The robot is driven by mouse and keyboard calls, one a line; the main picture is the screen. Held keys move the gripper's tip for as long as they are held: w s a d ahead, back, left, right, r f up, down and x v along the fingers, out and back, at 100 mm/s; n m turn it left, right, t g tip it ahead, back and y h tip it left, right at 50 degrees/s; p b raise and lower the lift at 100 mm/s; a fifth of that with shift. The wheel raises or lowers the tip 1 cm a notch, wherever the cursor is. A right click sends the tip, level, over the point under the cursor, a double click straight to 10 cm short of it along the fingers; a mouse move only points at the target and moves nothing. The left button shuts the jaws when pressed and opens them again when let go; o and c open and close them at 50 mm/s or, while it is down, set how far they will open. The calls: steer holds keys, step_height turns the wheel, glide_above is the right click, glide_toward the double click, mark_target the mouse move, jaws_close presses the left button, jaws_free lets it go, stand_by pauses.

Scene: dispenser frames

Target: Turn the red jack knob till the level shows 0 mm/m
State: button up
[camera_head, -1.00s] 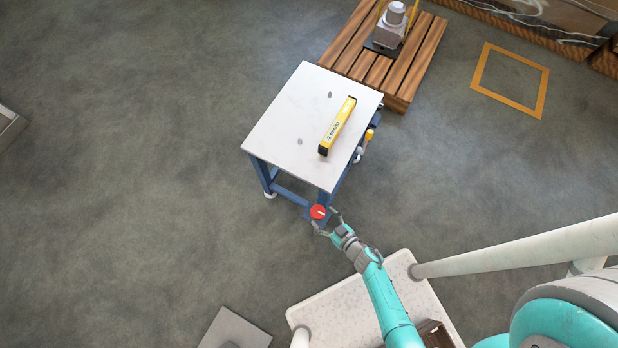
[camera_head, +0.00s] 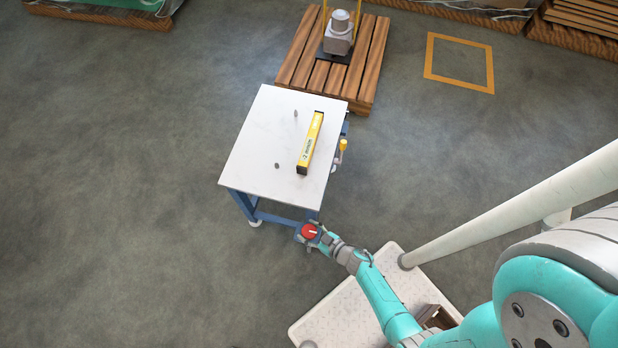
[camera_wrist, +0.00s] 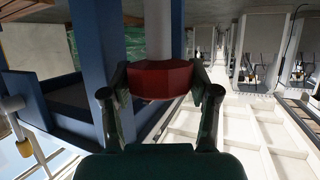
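The red jack knob (camera_head: 309,231) with a pale mark on top sits at the near corner of the white-topped table (camera_head: 255,165), below its top. It also shows in the wrist view (camera_wrist: 160,80), under a pale vertical rod. My gripper (camera_head: 313,235) is at the knob, with one finger on each side. In the wrist view the fingertips (camera_wrist: 158,82) appear to press against both sides of the knob, with nothing else between them. The yellow level (camera_head: 311,143) lies on the right part of the table top. Its reading is too small to make out.
A wooden pallet (camera_head: 300,62) carrying a grey machine (camera_head: 339,35) stands behind the table. A yellow-handled part (camera_head: 342,146) sticks out at the table's right side. A yellow square (camera_head: 460,62) marks the floor. The floor left of the table is clear.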

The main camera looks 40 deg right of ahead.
steer(key=shift+d+n+y, duration=0.1)
steer(key=shift+n+y, duration=0.3)
steer(key=shift+y, duration=0.1)
steer(key=shift+n+g+y, duration=0.6)
steer(key=shift+n+y, duration=0.6)
steer(key=shift+y, duration=0.1)
steer(key=shift+n+g+y, duration=1.6)
steer(key=shift+n+y, duration=0.1)
steer(key=shift+n, duration=0.3)
steer(key=shift+y, duration=0.3)
steer(key=o, duration=0.9)
